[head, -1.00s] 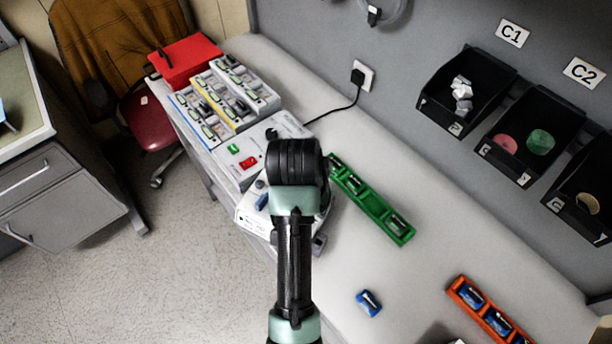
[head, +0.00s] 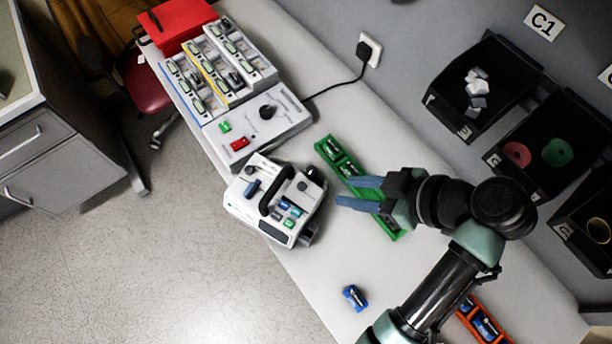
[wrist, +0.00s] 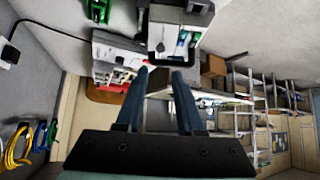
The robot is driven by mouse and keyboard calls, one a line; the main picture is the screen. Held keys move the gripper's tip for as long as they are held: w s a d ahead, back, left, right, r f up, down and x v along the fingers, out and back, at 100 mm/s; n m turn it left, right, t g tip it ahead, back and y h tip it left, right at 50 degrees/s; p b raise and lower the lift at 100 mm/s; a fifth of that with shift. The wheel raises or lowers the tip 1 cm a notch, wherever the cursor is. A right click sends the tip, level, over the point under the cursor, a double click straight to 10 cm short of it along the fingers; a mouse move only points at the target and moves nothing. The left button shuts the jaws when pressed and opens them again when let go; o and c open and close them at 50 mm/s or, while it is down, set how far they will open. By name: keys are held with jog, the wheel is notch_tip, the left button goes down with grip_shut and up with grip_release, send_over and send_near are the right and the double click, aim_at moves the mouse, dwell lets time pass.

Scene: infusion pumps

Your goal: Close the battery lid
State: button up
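The white infusion pump (head: 240,207) with a black carry handle stands at the bench's front edge, in the middle of the head view. A grey flap-like part (head: 308,237) sticks out at its lower right side; I cannot tell for sure whether it is the battery lid. My gripper (head: 338,190) is just right of the pump, apart from it, with its two blue fingers pointing left. The fingers are spread and empty. In the wrist view, the pump (wrist: 160,38) shows at the top beyond my gripper (wrist: 160,71).
A green battery tray (head: 328,150) lies behind my gripper. A blue battery (head: 355,297) lies loose near the front edge. An orange tray (head: 463,318) is at the lower right. A grey box with a dial (head: 290,112) stands behind the pump. Black bins (head: 440,100) hang on the wall.

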aim_at(303, 186)
jog(key=b+x, duration=0.1)
jog(key=x, duration=1.2)
jog(key=shift+s+b, duration=0.15)
jog(key=shift+b, duration=0.2)
jog(key=shift+r, duration=0.1)
jog(key=shift+c, duration=0.4)
grip_shut()
